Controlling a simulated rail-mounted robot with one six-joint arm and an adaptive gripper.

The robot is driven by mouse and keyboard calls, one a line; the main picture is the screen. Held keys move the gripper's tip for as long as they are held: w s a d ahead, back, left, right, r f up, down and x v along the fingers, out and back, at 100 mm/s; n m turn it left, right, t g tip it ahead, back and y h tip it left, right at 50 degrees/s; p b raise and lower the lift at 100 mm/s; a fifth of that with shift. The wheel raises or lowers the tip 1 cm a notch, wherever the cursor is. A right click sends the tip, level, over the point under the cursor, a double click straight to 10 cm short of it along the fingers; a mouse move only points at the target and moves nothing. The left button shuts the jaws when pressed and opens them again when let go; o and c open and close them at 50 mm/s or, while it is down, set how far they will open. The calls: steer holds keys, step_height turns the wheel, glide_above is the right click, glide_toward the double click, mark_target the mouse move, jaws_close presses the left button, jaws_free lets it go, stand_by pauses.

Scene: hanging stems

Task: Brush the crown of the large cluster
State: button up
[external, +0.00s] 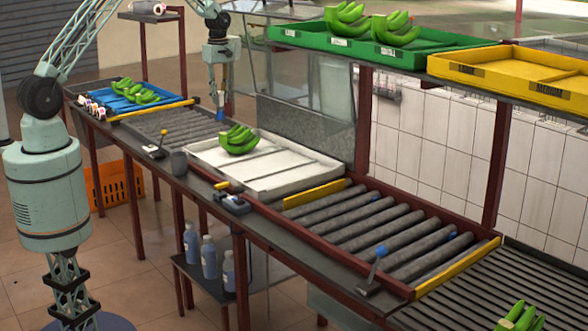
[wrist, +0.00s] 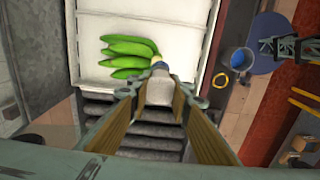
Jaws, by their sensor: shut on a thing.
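A green banana cluster (external: 238,140) lies in the white tray (external: 290,180). In the wrist view, the cluster (wrist: 128,55) has its fingers pointing left and its crown at the right. My gripper (external: 220,92) is above the rollers, to the left of the cluster in the external view. In the wrist view, my gripper (wrist: 160,92) is shut on a pale-handled brush (wrist: 160,88) with a blue band and a cream tip. The tip overlaps the crown in the wrist view. I cannot tell whether they touch; the external view shows the brush's blue end (external: 220,115) apart from the cluster.
A grey cup (external: 178,163) stands on the front ledge. A blue tray (external: 140,98) with bananas is at the far left. A green tray (external: 350,45) with clusters and a yellow tray (external: 470,72) sit on the upper shelf. Bare rollers (external: 375,225) lie right of the white tray.

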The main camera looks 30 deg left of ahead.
mark_target(222, 109)
steer(key=shift+w+d+r, duration=0.2)
steer(key=shift+w+r, duration=0.15)
steer(key=shift+r, duration=0.1)
steer(key=shift+f, duration=0.6)
steer(key=shift+w+d+f+b, duration=0.15)
steer(key=shift+f+b, duration=0.1)
steer(key=shift+f, duration=0.2)
steer(key=shift+w+d+f+b, duration=0.1)
steer(key=shift+f+b, duration=0.1)
steer(key=shift+f, duration=0.25)
steer(key=shift+s+a+f, duration=0.2)
steer(key=shift+s+f, duration=0.1)
steer(key=shift+f, duration=0.05)
steer(key=shift+w+f+b, duration=0.15)
steer(key=shift+f+b, duration=0.25)
steer(key=shift+f, duration=0.95)
